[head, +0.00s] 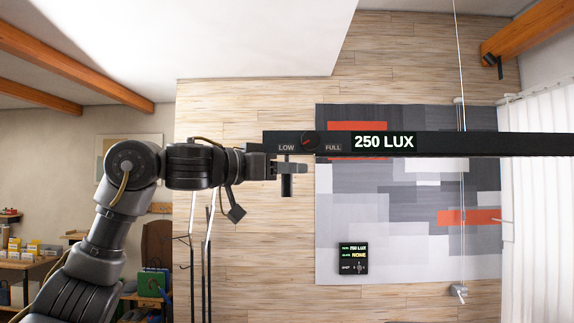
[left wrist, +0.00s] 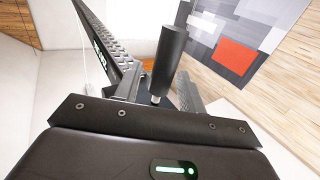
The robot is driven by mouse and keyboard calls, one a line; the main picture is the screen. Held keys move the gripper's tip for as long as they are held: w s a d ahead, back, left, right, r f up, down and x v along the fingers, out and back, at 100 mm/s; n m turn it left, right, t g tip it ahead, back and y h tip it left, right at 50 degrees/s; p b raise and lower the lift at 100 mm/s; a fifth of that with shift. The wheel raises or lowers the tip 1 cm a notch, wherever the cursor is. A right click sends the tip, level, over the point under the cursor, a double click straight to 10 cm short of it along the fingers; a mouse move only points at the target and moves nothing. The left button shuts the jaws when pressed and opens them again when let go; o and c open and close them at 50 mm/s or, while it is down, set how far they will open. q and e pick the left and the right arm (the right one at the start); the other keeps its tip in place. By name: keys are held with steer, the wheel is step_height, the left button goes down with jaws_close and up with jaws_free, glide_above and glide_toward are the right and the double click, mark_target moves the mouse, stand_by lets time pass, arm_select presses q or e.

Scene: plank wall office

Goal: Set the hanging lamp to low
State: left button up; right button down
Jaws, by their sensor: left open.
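The hanging lamp (head: 470,144) is a long black bar across the head view, its lit readout showing 250 LUX. A round dial (head: 309,141) with a slanted red mark sits between the LOW and FULL labels. A dark cylindrical handle (head: 287,186) hangs below the bar under LOW; it also shows in the left wrist view (left wrist: 170,52), with a metal stem. My left gripper (head: 291,168) is open at the handle. In the left wrist view its fingers (left wrist: 157,90) stand on either side of the stem; I cannot tell whether they touch it. My right gripper is out of view.
A small wall panel (head: 353,258) reads 250 LUX and NONE. A thin cord (head: 459,60) runs up from the bar. Dark stands (head: 200,255) rise below my left arm. A shelf with boxes (head: 28,255) is at far left.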

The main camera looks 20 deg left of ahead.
arm_select(q)
steer(key=c, duration=0.9)
jaws_close()
steer(key=shift+f, duration=0.1)
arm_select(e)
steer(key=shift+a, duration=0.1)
